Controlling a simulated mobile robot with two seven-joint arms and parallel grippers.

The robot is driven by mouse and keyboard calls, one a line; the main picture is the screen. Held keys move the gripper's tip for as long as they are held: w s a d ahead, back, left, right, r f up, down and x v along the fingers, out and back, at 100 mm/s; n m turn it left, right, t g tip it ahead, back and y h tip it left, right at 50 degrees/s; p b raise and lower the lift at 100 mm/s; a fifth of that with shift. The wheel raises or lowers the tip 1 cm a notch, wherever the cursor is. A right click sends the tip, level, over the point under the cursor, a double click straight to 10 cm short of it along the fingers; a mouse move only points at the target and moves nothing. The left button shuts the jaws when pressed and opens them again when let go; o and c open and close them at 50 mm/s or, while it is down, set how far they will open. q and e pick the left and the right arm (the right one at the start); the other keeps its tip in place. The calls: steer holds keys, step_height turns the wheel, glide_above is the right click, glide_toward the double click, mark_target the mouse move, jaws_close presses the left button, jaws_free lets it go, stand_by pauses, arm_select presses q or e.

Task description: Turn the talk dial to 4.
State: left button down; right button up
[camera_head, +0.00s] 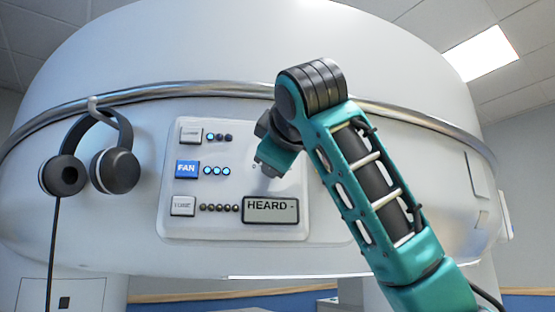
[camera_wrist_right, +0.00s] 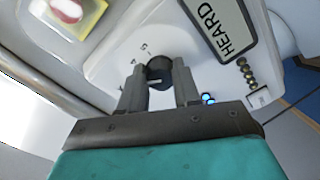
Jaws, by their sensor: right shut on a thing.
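The talk dial (camera_wrist_right: 160,68) is a dark round knob on the white panel, seen in the right wrist view. My right gripper (camera_wrist_right: 158,80) is shut on it, one finger on each side. A pale line shows on the dial's face near its lower edge. In the head view my right gripper (camera_head: 272,165) reaches the panel's upper right part and hides the dial. My left gripper is in neither view.
The control panel (camera_head: 232,222) carries a FAN button (camera_head: 187,169), a TUNE button (camera_head: 183,206), lit lamps, and a display (camera_head: 271,209) reading HEARD -. Headphones (camera_head: 117,170) hang at left. A red button (camera_wrist_right: 68,10) shows in the wrist view.

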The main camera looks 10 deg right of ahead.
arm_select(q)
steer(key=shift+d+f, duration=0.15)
arm_select(e)
steer(key=m, duration=0.5)
steer(key=shift+m, duration=0.3)
stand_by(0.3)
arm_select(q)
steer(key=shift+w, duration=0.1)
arm_select(e)
steer(key=o, duration=1.1)
steer(key=shift+c, duration=0.2)
arm_select(q)
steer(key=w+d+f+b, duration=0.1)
steer(key=b, duration=0.3)
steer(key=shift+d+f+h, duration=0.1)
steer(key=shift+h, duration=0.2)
arm_select(e)
steer(key=s, duration=1.3)
steer(key=shift+a, duration=0.2)
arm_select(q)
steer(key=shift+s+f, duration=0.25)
arm_select(e)
steer(key=shift+w, duration=0.1)
